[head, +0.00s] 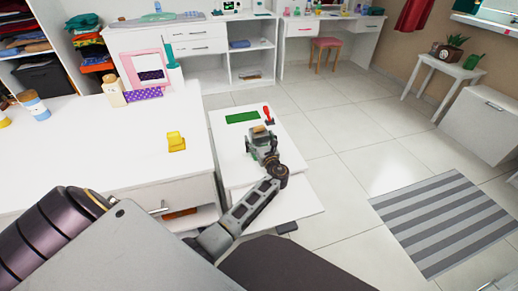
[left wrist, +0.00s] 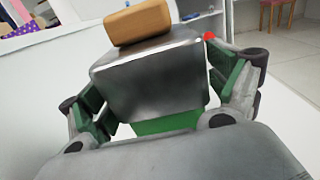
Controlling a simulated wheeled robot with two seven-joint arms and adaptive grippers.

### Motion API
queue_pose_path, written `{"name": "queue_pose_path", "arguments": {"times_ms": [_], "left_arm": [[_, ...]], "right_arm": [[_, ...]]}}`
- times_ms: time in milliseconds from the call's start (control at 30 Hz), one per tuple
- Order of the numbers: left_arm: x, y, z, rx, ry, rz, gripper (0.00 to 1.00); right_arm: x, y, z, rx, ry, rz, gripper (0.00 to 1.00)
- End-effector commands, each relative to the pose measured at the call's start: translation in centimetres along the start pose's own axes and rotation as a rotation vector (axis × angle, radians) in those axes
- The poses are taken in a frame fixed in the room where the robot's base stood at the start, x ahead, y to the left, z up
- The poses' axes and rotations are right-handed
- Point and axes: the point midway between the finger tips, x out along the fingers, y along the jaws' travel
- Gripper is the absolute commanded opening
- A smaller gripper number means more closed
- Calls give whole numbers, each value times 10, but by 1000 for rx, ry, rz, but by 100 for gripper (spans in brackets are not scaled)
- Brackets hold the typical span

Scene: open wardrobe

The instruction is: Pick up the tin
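A grey metal box that looks like the tin (left wrist: 150,82) stands between the fingers of my left gripper (left wrist: 158,95) in the left wrist view. A light-brown block (left wrist: 138,22) sits on its top. The green-sided fingers lie close along both sides of the box; I cannot tell whether they press on it. In the head view my left gripper (head: 262,147) is over the low white table, with the brown block (head: 259,129) at its far end. There the gripper largely hides the box. My right gripper is not in view.
The low white table (head: 296,196) also bears a green mat (head: 242,117) and a red-handled object (head: 268,115) beyond the gripper. A higher white cabinet (head: 70,150) stands at left, with a yellow item (head: 176,142) on it. Tiled floor (head: 335,130) lies open at right.

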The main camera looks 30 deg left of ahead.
Motion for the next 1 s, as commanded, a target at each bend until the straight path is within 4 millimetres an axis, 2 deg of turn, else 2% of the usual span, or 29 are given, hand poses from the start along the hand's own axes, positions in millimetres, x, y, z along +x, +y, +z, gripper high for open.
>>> {"name": "queue_pose_path", "arguments": {"times_ms": [33, 400, 433, 767, 1000], "left_arm": [[0, 0, 0, 0, 0, 0, 78], [0, 0, 0, 0, 0, 0, 31], [0, 0, 1, 0, -1, 0, 29], [0, 0, 3, -1, -1, 0, 29], [0, 0, 20, -3, -1, 0, 29]], "right_arm": [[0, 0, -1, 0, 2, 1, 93], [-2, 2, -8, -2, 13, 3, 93], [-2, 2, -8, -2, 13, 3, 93], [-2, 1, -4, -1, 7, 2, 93], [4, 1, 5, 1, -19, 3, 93]]}}
